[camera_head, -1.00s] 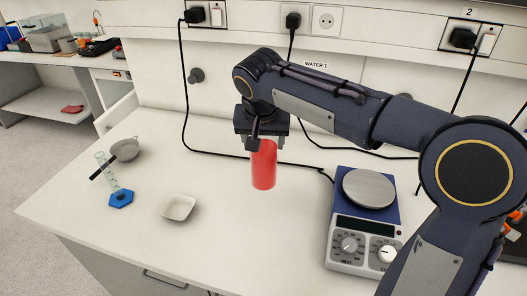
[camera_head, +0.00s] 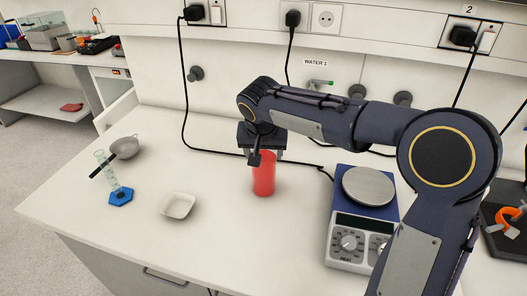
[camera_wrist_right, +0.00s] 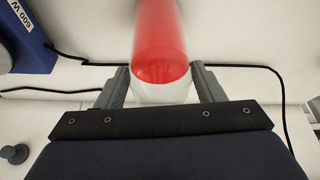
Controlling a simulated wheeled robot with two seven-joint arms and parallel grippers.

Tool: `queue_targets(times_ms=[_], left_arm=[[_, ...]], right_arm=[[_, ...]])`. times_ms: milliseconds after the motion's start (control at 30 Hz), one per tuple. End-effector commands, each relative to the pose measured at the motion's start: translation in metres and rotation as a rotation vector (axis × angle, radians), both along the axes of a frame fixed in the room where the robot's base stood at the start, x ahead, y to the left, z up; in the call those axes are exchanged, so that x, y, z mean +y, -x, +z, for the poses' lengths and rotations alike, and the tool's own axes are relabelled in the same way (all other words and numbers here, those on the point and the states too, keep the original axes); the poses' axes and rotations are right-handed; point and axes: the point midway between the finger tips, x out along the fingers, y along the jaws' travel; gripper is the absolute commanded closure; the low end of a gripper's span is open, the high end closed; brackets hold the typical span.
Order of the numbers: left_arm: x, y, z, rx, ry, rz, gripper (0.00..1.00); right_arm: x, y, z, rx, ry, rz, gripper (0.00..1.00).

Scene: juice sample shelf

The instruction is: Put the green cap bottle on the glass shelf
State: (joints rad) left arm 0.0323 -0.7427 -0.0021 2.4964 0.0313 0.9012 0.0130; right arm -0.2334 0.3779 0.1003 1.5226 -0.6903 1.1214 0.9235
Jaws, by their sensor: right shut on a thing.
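A red bottle (camera_head: 264,176) is upright in my right gripper (camera_head: 266,156) over the middle of the white table. The gripper is shut on its upper part from above and hides the top. The right wrist view shows the bottle (camera_wrist_right: 160,50), red with a pale end, between the two fingers (camera_wrist_right: 161,88). No green cap shows. I cannot tell whether the bottle's base touches the table. No glass shelf is in view. My left gripper is not in view.
A hotplate (camera_head: 346,243) with a round metal top stands right of the bottle. A white dish (camera_head: 178,206), a blue-based glass cylinder (camera_head: 121,197) and a grey strainer (camera_head: 125,147) stand on the left. A black cable (camera_head: 215,152) runs behind. The table front is clear.

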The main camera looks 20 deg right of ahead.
Motion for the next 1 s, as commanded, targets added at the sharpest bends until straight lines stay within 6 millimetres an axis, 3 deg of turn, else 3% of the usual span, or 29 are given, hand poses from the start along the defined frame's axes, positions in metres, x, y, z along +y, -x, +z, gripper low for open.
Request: queue_targets(times_ms=[33,200,567,1000], left_arm=[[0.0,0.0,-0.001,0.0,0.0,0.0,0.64],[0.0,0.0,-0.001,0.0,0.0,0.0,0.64],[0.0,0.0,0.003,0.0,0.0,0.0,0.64],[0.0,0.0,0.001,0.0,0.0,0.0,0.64]], right_arm=[[0.0,0.0,-0.001,0.0,0.0,0.0,0.35],[0.0,0.0,-0.001,0.0,0.0,0.0,0.16],[0.001,0.001,0.006,-0.001,0.0,0.0,0.16],[0.014,0.031,0.086,-0.004,-0.002,0.002,0.16]])
